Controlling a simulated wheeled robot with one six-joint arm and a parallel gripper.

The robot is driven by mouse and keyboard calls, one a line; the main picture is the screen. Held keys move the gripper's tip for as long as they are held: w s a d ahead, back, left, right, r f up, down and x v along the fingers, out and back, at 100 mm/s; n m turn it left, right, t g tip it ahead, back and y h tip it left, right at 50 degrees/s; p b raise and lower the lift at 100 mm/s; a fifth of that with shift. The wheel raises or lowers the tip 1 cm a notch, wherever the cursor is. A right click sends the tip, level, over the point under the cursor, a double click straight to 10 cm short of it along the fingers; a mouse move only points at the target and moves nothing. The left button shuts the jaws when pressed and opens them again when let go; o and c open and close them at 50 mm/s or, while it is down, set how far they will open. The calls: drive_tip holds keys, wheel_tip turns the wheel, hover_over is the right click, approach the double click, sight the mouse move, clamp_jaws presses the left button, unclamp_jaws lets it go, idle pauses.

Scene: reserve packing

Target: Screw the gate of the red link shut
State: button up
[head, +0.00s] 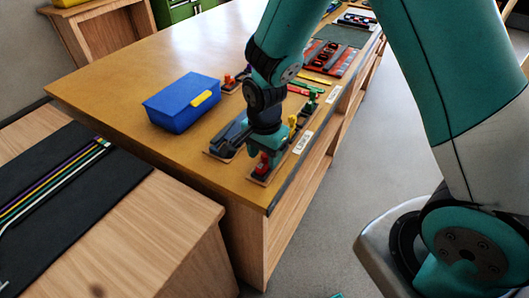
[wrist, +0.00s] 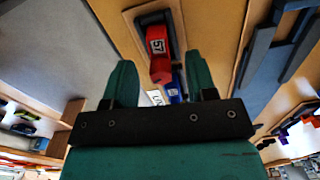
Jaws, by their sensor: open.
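The red link (head: 263,165) stands on a wooden strip at the near corner of the table. In the wrist view the red link (wrist: 158,48), marked 57, lies between and beyond my fingertips. My gripper (head: 264,148) points down over it. The wrist view shows my gripper (wrist: 160,62) open, one finger on each side of the red link, with space on both sides. I cannot tell the state of its gate; my gripper partly covers the link in the head view.
A yellow link (head: 292,121) and a green link (head: 312,102) stand farther along the strip, near a white label (head: 302,143). A dark grey holder (head: 228,138) lies left of my gripper. A blue box (head: 181,102) stands farther left. Bare tabletop lies around the box.

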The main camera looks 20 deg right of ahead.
clamp_jaws()
drive_tip(key=m, duration=0.5)
drive_tip(key=shift+w+m+p, duration=0.1)
drive_tip(key=shift+m+p, duration=0.2)
drive_tip(key=shift+p, duration=0.1)
unclamp_jaws()
